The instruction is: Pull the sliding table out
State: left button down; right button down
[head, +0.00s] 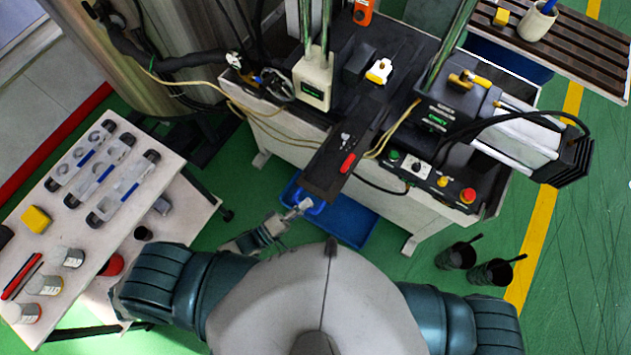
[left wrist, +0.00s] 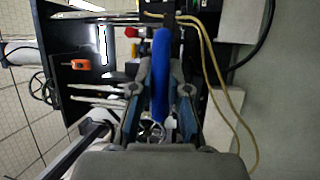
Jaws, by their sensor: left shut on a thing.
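The sliding table (head: 325,174) is a dark slab that juts from the machine's front toward me in the head view. A red piece and small pale parts lie on top of it. A bright blue handle (head: 313,207) shows by its near end. My left gripper (head: 299,208) is at this handle, below the slab's near edge. In the left wrist view the blue handle (left wrist: 163,75) runs upright between the two fingers, and the gripper is shut on it. The fingertip contact is partly hidden. My right gripper is not in view.
A blue tray (head: 345,222) lies on the floor under the machine's front. A control panel (head: 432,178) with coloured buttons is to the right. Two black cups (head: 490,272) stand on the floor. A white side table (head: 75,235) with moulds and jars is at left.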

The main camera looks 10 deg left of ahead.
pick_arm(q)
jog(key=shift+s+a+f, duration=0.1)
jog(key=shift+s+a, duration=0.15)
jog(key=shift+s, duration=0.4)
jog(key=shift+s+a+f, duration=0.1)
jog(key=shift+s+a, duration=0.15)
jog(key=shift+s, duration=0.35)
jog(key=shift+s+a+f, duration=0.1)
jog(key=shift+s+a, duration=0.15)
jog(key=shift+s, duration=0.4)
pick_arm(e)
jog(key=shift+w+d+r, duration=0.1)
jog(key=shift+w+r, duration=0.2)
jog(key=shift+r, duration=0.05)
pick_arm(q)
jog(key=c, duration=1.1)
grip_release()
jog(key=shift+c, duration=0.2)
jog(key=shift+w+r, duration=0.1)
jog(key=shift+w, duration=0.05)
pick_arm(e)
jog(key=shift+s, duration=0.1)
pick_arm(q)
jog(key=v, duration=1.2)
